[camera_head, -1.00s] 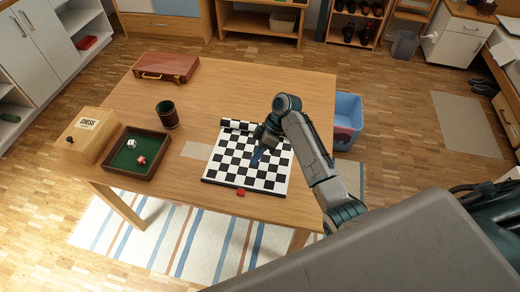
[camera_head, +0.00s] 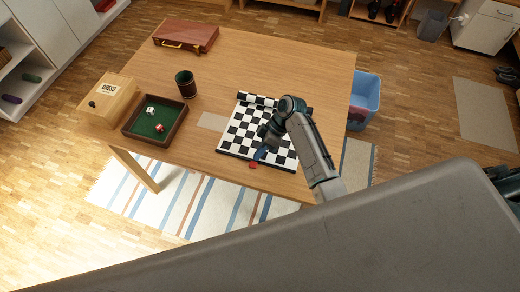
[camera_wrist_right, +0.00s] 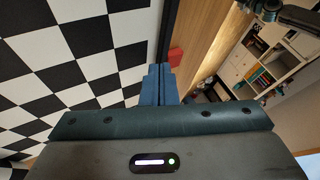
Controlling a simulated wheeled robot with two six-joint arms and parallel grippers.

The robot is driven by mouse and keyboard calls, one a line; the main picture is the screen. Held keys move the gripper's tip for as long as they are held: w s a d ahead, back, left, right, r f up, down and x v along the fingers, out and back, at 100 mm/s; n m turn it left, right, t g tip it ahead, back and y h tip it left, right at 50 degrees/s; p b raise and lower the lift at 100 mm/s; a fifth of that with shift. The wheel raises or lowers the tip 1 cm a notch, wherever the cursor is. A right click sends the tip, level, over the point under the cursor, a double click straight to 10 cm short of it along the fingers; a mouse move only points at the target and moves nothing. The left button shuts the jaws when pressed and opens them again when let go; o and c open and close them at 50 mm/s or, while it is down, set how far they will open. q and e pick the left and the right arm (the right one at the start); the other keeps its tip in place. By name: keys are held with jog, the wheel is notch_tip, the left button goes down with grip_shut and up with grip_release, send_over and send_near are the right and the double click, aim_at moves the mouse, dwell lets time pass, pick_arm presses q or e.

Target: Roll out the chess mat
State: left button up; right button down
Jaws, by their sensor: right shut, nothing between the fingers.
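The black-and-white checkered chess mat (camera_head: 240,135) lies mostly flat on the table, with a still-curled roll (camera_head: 258,99) along its far edge. Its near edge is a dark strip close to the table's front edge. My right gripper (camera_head: 260,154) is shut and empty, pointing down over the near part of the mat by that edge. In the right wrist view the blue fingers (camera_wrist_right: 157,85) are together, beside the mat's dark edge. Whether they touch the mat I cannot tell. My arm hides part of the mat's right side. My left gripper is not in view.
A small red object (camera_head: 252,165) sits at the mat's near edge. A blue bin (camera_head: 362,103) stands right.

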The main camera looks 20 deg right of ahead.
jog(key=s+a+p, duration=0.2)
jog(key=s, duration=0.1)
jog(key=s+a+p, duration=0.1)
jog(key=shift+s+r, duration=0.2)
jog(key=shift+s, duration=0.05)
jog(key=shift+s+a, duration=0.2)
jog(key=shift+f, duration=0.2)
jog(key=shift+w, duration=0.1)
